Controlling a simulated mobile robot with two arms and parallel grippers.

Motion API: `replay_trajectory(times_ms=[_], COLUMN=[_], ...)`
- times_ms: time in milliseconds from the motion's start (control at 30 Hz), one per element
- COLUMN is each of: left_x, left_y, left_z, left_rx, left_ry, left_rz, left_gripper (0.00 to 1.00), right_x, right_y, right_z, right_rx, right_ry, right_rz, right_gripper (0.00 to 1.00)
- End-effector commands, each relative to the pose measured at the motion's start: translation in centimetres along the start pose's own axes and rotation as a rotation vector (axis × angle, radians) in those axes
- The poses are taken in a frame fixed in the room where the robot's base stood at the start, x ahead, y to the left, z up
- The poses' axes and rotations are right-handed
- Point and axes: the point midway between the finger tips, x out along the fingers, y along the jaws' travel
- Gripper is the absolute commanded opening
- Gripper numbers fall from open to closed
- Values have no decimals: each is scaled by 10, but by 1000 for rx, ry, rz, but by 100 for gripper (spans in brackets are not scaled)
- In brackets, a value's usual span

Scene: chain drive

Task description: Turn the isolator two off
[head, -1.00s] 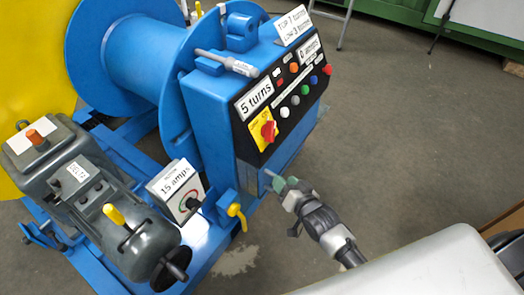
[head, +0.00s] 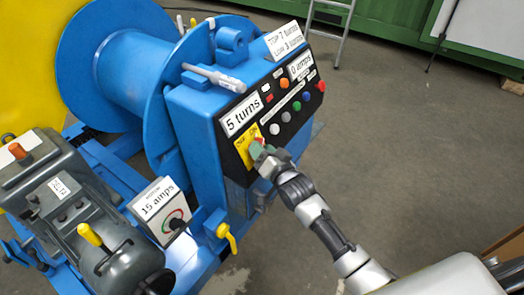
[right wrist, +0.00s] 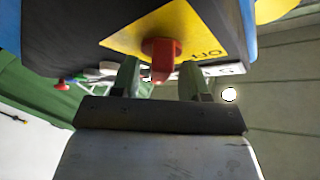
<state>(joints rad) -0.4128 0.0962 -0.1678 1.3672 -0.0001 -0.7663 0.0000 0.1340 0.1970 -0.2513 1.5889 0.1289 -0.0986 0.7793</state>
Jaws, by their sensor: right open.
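The isolator is a red knob (right wrist: 162,60) on a yellow plate (head: 243,150) at the lower left of the black control panel (head: 288,100). In the right wrist view, the letters of "OFF" show on the plate (right wrist: 190,28) to the right of the knob. No number for this switch is legible. My right gripper (head: 264,152) is at the plate and hides most of the knob in the head view. In the right wrist view, its green fingers (right wrist: 158,78) are open, one on each side of the knob, with gaps visible. My left gripper is out of view.
Coloured buttons (head: 297,106) sit on the panel to the right. The floor at right is clear.

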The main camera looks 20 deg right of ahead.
Motion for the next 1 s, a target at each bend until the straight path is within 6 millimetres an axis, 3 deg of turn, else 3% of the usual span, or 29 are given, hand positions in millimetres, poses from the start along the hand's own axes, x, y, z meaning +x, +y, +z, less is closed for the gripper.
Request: replay_trajectory(times_ms=[300,600,1000], left_x=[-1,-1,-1], left_y=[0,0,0], left_z=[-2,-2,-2], left_rx=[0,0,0], left_ry=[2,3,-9], left_rz=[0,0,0], left_gripper=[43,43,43], right_x=[3,3,3], right_y=[0,0,2], right_z=[0,0,1], right_rx=[0,0,-57], right_ry=[-1,-1,-1], right_rz=[1,1,-39], right_gripper=[45,0,0])
